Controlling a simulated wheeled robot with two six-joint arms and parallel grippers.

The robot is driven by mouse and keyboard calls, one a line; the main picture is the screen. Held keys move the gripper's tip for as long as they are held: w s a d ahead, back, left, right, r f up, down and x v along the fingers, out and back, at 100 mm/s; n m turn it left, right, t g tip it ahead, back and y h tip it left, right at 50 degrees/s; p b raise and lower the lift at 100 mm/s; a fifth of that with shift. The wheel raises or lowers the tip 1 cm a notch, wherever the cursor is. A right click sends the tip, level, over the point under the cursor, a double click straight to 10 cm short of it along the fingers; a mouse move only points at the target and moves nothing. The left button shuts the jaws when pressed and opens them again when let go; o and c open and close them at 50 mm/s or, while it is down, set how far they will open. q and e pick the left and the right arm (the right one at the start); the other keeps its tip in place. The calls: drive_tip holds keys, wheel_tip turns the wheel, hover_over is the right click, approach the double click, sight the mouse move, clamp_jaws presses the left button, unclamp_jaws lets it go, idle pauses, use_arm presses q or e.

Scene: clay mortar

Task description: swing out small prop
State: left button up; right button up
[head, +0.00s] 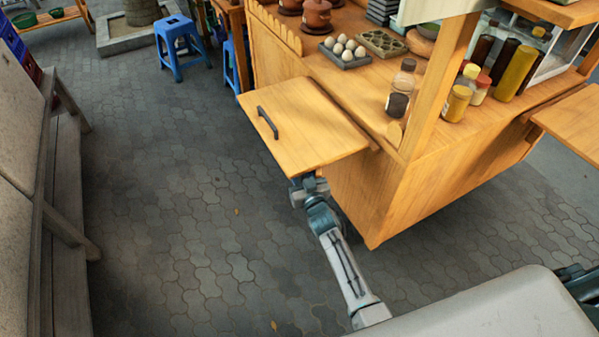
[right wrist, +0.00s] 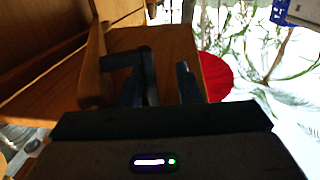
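In the right wrist view, my right gripper (right wrist: 160,88) is open, with a gap between its two dark fingers. A black bar-shaped handle (right wrist: 136,60) stands near the left finger, against a small wooden panel (right wrist: 170,40) that seems to be the prop; I cannot tell whether they touch. In the head view, a wooden flap (head: 308,140) with a black handle (head: 267,122) sticks out level from the cart (head: 420,190). A second flap (head: 575,122) is at the right.
Eggs in a tray (head: 345,52), clay pots (head: 316,14) and bottles (head: 514,72) stand on the cart top. Blue stools (head: 180,45) are behind at left. A pale cabinet (head: 22,130) lines the left edge. The paved floor (head: 170,200) between is clear.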

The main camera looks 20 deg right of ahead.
use_arm(q)
drive_tip(key=shift+d+r+p, duration=0.15)
drive_tip(key=shift+r+p, duration=0.15)
drive_tip(key=shift+p, duration=0.05)
use_arm(e)
drive_tip(key=s, duration=1)
drive_tip(key=shift+s+d, duration=0.35)
drive_tip(key=shift+d, duration=0.05)
